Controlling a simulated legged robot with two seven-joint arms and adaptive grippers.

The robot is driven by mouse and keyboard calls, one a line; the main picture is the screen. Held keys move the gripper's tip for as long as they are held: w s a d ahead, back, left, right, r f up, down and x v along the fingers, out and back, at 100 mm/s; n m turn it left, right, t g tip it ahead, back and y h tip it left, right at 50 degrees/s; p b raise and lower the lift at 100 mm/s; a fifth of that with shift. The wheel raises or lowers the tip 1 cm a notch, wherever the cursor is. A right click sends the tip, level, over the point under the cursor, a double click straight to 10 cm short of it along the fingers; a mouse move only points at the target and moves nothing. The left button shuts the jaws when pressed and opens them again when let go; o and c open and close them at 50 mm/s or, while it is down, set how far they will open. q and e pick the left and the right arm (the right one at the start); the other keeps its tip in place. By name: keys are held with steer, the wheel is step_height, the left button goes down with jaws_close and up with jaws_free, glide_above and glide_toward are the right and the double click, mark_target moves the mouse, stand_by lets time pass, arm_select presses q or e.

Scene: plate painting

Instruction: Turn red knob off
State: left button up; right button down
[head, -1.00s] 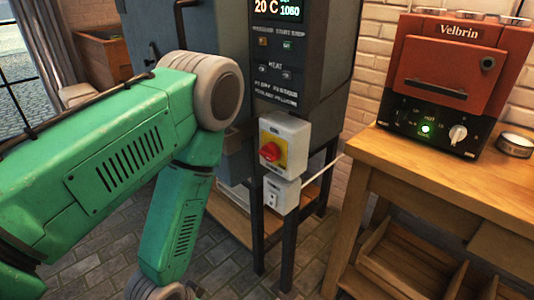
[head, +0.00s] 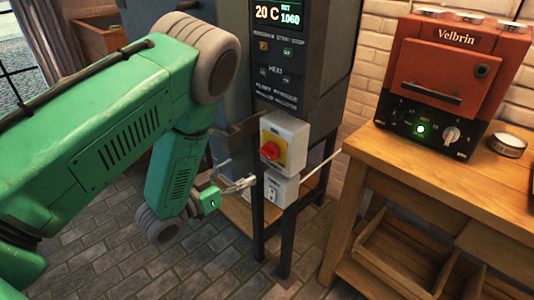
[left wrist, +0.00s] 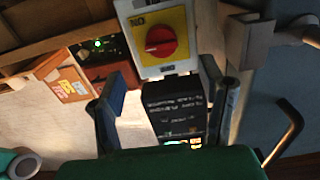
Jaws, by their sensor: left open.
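The red knob (head: 270,150) sits on a yellow plate on a white switch box (head: 290,138), fixed to the front of the dark kiln. My left gripper (head: 240,184) is just left of and below the box in the head view, apart from the knob. In the left wrist view the red knob (left wrist: 161,41) shows upside down at the top, with "NO" lettering on its yellow plate. The two fingers of my left gripper (left wrist: 165,90) are spread apart below it in that view, with nothing between them. My right gripper is out of view.
The dark kiln (head: 320,75) with a lit display stands behind the box. A wooden bench (head: 400,185) at the right carries a red Velbrin oven (head: 450,75) and a small round tin (head: 508,145). A white cable (head: 322,165) runs from the lower box.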

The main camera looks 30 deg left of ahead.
mark_target(265, 156)
arm_select(q)
steer(key=x, duration=1)
steer(key=shift+w+b, duration=0.15)
steer(key=shift+b, duration=0.15)
steer(key=c, duration=1.1)
